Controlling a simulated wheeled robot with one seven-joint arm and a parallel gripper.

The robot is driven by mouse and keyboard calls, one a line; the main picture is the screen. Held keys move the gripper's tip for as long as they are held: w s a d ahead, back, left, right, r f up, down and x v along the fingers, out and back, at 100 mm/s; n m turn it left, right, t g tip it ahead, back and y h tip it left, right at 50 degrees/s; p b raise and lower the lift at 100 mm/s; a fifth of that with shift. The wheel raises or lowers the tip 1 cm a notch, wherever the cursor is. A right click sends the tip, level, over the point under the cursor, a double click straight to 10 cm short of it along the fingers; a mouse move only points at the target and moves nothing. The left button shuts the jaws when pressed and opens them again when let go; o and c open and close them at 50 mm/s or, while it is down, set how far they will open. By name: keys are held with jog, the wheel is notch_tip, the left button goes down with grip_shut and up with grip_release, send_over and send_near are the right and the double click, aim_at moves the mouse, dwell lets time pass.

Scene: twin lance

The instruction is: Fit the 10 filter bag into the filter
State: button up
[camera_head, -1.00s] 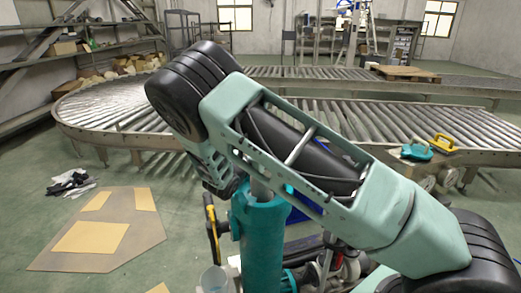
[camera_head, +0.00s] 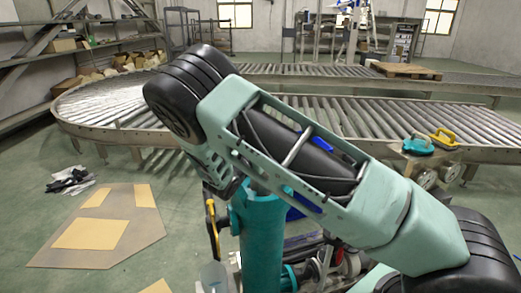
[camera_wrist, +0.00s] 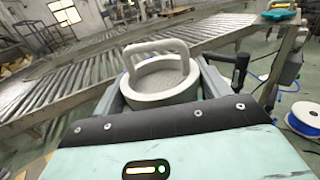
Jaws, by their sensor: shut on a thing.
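The filter bag (camera_wrist: 163,80) shows in the wrist view as a white ring with a raised handle and a mesh-like inside. My gripper (camera_wrist: 165,88) is shut on it, with a grey finger on each side of the ring. The teal upright cylinder (camera_head: 262,240) in the head view looks like the filter housing. The bag and my gripper are hidden behind my arm in the head view. I cannot tell how the bag sits relative to the filter.
A roller conveyor (camera_head: 330,118) curves behind the arm. A teal suction cup tool (camera_head: 417,144) and a yellow one (camera_head: 445,139) are at its near right edge. Cardboard (camera_head: 105,222) lies on the floor at left. A white spool (camera_wrist: 304,122) stands at right in the wrist view.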

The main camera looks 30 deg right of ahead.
jog(key=shift+f+b, duration=1)
jog(key=shift+f, duration=0.5)
jog(key=o, duration=1.4)
notch_tip(320, 180, up, 10)
jog(key=shift+b, duration=1)
